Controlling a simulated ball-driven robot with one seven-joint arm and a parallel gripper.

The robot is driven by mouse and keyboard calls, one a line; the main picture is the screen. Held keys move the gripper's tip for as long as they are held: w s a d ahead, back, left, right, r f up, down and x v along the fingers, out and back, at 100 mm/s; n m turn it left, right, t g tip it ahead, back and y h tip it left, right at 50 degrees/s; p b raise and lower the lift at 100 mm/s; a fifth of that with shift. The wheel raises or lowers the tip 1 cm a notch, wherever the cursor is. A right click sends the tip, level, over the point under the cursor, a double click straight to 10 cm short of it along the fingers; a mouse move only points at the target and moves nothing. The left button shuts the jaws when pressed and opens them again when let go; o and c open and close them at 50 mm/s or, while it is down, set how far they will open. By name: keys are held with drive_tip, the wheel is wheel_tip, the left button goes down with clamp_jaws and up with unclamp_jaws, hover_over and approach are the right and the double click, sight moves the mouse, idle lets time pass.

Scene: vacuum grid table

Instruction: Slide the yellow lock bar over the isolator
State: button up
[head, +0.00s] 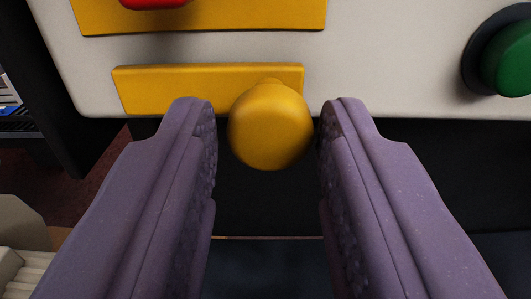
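The yellow lock bar (170,88) is a flat strip on the pale panel, with a round yellow knob (270,128) standing out near its right end. My gripper (267,115) is open, with one purple finger on each side of the knob. A small gap shows between each finger and the knob. A larger yellow plate (215,18) lies above the bar, with part of a red thing (153,3) on it at the top edge, probably the isolator's handle. Most of the red thing is cut off by the frame.
A green button (508,62) in a dark ring sits on the pale panel (395,60) at the right. The panel's lower edge runs just below the bar, with a dark face beneath. Pale objects (20,235) show at lower left.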

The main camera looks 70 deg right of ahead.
drive_tip(key=shift+o, duration=1.3)
drive_tip(key=p+v, duration=0.1)
drive_tip(key=v, duration=0.7)
drive_tip(key=shift+p, duration=0.4)
drive_tip(key=shift+w, duration=0.1)
